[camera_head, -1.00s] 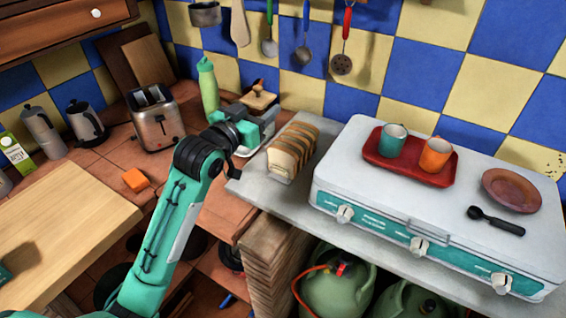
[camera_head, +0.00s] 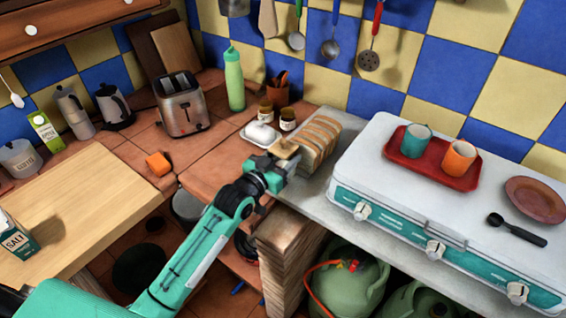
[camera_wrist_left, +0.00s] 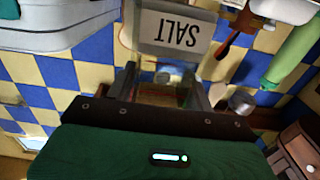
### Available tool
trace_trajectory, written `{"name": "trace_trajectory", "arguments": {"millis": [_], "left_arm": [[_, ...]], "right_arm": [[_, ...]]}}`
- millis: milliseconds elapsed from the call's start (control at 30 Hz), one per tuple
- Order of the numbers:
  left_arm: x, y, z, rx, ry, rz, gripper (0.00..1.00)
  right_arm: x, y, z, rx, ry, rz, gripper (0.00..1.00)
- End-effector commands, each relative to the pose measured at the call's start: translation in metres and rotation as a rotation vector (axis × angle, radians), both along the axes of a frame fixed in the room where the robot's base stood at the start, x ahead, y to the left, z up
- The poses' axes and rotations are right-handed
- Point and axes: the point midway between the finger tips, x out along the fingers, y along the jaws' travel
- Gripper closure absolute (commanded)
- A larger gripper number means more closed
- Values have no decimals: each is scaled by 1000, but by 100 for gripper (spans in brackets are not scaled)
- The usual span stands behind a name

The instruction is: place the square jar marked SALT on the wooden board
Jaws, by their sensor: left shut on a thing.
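The square jar marked SALT (camera_wrist_left: 176,32) is between the fingers of my left gripper, its label upside down in the wrist view. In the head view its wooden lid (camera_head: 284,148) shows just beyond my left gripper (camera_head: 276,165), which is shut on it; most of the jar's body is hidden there. A large pale wooden board (camera_head: 85,205) lies at the left. Darker wooden boards (camera_head: 176,52) lean against the back wall. My right gripper is not in view.
Most of the pale board is clear.

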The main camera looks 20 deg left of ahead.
Motion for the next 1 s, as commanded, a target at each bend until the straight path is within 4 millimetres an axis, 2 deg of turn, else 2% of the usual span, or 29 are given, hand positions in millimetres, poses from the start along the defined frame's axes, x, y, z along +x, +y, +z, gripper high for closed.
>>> {"name": "trace_trajectory", "arguments": {"millis": [100,200,567,600,700,1000], "left_arm": [[0,0,-18,0,2,0,81],[0,0,-26,-1,0,0,81],[0,0,-29,0,-1,0,81],[0,0,-30,-1,1,0,43],[0,0,-30,-1,1,0,26],[0,0,-28,-1,1,0,26]], "right_arm": [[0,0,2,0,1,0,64],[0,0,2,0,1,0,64],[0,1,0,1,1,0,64],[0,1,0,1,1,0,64],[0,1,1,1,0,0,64],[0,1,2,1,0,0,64]]}}
